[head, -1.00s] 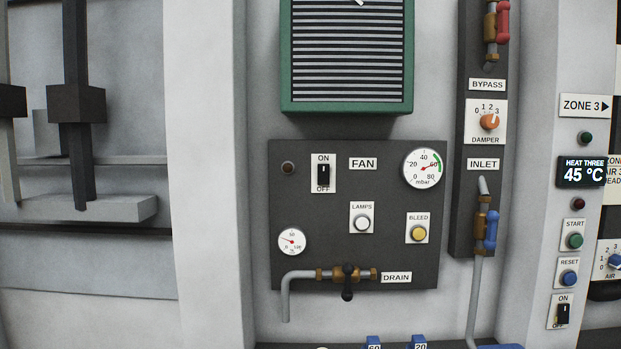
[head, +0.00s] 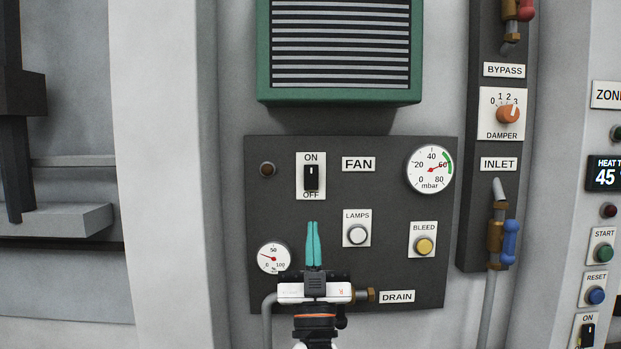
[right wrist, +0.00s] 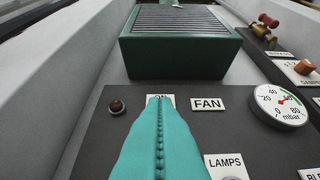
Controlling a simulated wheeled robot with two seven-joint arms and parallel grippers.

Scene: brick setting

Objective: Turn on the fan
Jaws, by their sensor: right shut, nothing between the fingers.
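The fan switch (head: 311,177) is a black rocker on a white ON/OFF plate, left of the FAN label (head: 358,164) on a dark panel. Its exact position is hard to tell. The lamp (head: 267,169) beside it looks dark. My right gripper (head: 313,225), with teal fingers, is shut and empty. In the head view its tips are just below the switch plate. In the right wrist view the fingers (right wrist: 159,100) cover the rocker, and only the top of the plate (right wrist: 153,98) shows. I cannot tell whether they touch. My left gripper is not in view.
A green louvred box (head: 340,97) juts out above the panel. The LAMPS button (head: 357,235), BLEED button (head: 425,245) and a gauge (head: 274,257) are close by. The drain pipe (head: 268,318) is partly behind my gripper. Valves and the damper knob (head: 508,114) are at right.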

